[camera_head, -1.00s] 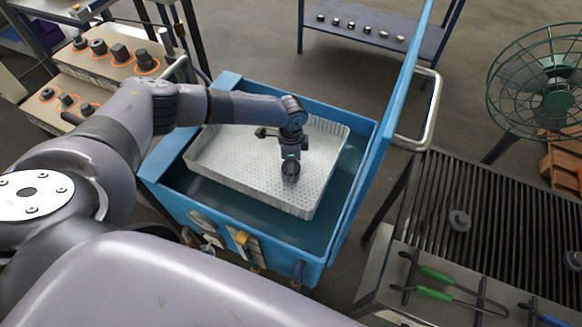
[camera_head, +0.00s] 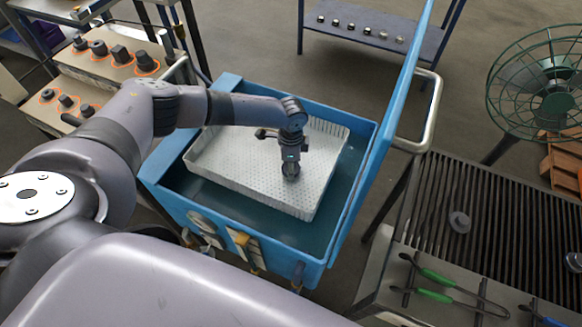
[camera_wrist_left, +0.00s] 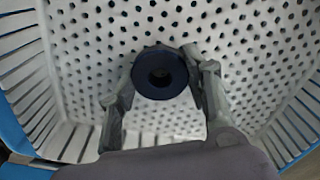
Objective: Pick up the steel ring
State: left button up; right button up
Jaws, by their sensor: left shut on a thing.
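The steel ring (camera_wrist_left: 160,73) is a dark, round piece with a centre hole, seen from above in the left wrist view. It is between the two fingers of my left gripper (camera_wrist_left: 163,82), which is shut on it. In the head view my left gripper (camera_head: 291,166) points down inside the white perforated basket (camera_head: 235,160), near its right part. The ring is mostly hidden by the gripper there. I cannot tell whether it touches the basket floor. My right gripper is not in view.
The basket sits in a blue tank (camera_head: 165,160) with a raised blue frame (camera_head: 385,120) on its right. A slatted grill table (camera_head: 480,215) with a small grey part (camera_head: 459,221) and green-handled tongs (camera_head: 437,277) stands at right. A fan (camera_head: 550,85) is behind it.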

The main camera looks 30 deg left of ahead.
pick_arm(q)
jog(key=shift+r, duration=0.15)
notch_tip(320, 180, up, 20)
jog(key=b, duration=0.2)
jog(key=shift+b, duration=0.3)
